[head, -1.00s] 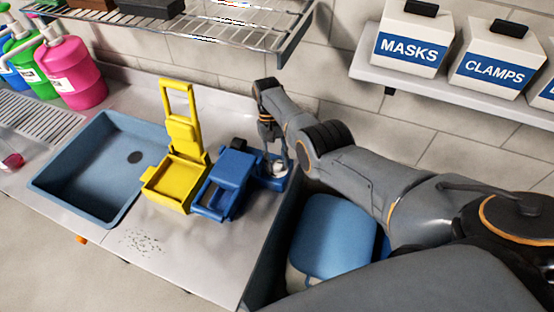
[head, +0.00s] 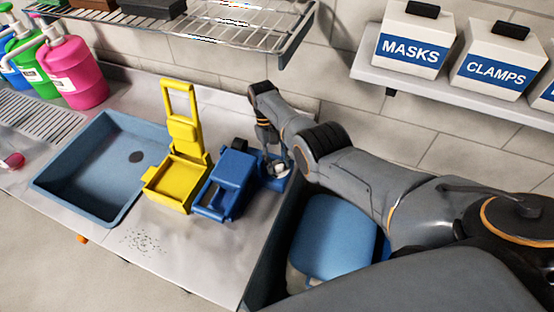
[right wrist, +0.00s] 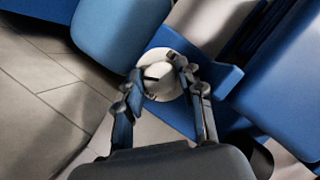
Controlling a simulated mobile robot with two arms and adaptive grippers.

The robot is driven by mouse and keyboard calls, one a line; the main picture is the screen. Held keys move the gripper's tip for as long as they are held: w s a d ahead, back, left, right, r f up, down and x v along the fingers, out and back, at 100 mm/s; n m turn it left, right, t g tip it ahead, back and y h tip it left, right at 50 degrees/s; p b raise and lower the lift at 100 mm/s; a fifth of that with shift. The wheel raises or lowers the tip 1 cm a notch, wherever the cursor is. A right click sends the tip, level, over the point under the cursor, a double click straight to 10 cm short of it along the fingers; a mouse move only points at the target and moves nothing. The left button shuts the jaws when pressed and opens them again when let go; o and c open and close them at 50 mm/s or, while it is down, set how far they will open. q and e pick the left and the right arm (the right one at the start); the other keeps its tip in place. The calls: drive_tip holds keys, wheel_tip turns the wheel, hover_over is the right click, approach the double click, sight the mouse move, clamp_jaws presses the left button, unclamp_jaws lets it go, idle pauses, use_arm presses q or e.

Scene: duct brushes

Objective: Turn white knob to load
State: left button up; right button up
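The white knob (right wrist: 161,82) is a round, pale dial with a dark mark on its face. It sits on a blue bracket (right wrist: 216,75) in the right wrist view. In the head view the knob (head: 278,169) shows small, just right of the blue wringer. My right gripper (right wrist: 158,70) has its fingertips at either side of the knob, overlapping its edges. Whether the fingers press on it or stand slightly apart cannot be told. In the head view my right gripper (head: 272,150) reaches down over the knob. My left gripper is out of view.
A blue wringer (head: 227,180) and a yellow one (head: 178,180) stand on the counter beside the sink (head: 75,190). A wire rack (head: 220,30) hangs above. A shelf with white boxes (head: 412,45) is at upper right.

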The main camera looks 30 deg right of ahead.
drive_tip(key=shift+o, duration=1)
drive_tip(key=shift+d, duration=0.1)
drive_tip(key=shift+w+r, duration=0.15)
drive_tip(key=shift+w+r, duration=0.1)
drive_tip(key=v, duration=0.7)
drive_tip(key=shift+r, duration=0.35)
drive_tip(key=shift+d+r, duration=0.1)
drive_tip(key=shift+w, duration=0.1)
